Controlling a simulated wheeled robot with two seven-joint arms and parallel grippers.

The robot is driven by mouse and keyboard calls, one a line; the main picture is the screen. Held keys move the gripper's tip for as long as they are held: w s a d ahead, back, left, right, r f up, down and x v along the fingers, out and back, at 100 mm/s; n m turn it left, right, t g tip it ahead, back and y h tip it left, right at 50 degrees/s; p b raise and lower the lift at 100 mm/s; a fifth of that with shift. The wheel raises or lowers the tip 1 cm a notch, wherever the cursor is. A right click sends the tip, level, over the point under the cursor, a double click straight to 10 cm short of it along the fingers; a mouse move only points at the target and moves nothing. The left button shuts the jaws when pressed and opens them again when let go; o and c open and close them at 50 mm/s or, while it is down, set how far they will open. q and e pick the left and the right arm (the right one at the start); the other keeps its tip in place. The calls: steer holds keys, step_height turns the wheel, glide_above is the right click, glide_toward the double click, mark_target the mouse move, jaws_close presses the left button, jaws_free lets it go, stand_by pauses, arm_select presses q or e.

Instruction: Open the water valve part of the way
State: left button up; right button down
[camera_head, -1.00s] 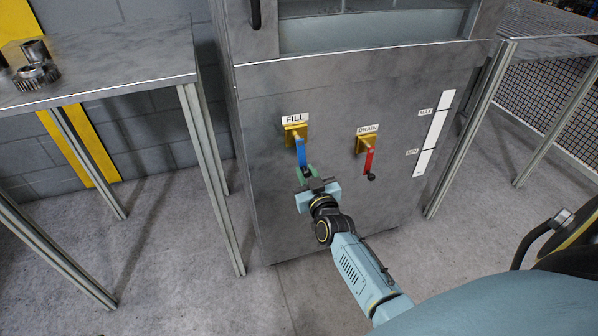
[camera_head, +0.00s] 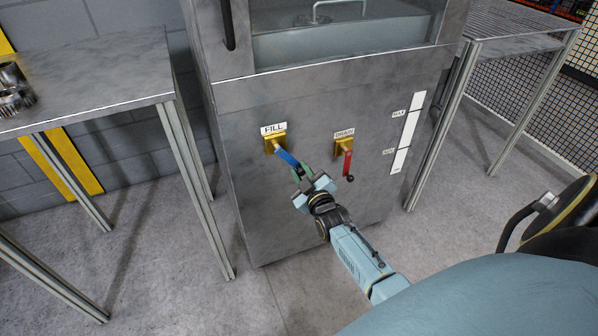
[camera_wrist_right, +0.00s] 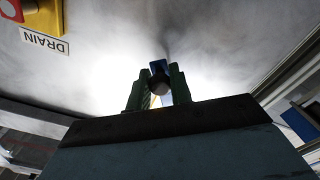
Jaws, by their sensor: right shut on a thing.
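The blue FILL valve handle (camera_head: 286,157) is mounted on a yellow fitting (camera_head: 273,143) under the FILL label, on the grey machine front. It slants down to the right. My right gripper (camera_head: 301,174) is shut on the handle's lower end. In the right wrist view, the green fingers (camera_wrist_right: 158,92) stand on both sides of the handle's dark round end (camera_wrist_right: 158,84), with a strip of blue (camera_wrist_right: 158,65) behind it. The red DRAIN handle (camera_head: 347,163) hangs nearly straight down to the right of my gripper. My left gripper is not in view.
A white level gauge strip (camera_head: 409,130) is on the machine's right side. A metal table (camera_head: 90,85) with gears (camera_head: 12,90) stands at left, another table (camera_head: 520,45) at right. The floor before the machine is clear. The red handle is close to my right gripper.

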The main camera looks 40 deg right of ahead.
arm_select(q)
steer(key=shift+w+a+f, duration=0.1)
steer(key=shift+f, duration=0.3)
arm_select(e)
steer(key=shift+d+r+n, duration=0.1)
steer(key=shift+d+n, duration=0.05)
steer(key=shift+n, duration=0.15)
steer(key=c, duration=1.3)
jaws_free()
steer(key=shift+s, duration=0.1)
steer(key=shift+s, duration=0.15)
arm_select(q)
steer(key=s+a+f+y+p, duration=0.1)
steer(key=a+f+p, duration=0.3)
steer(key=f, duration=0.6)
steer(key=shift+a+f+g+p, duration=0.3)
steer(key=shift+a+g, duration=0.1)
arm_select(e)
steer(key=v, duration=1.3)
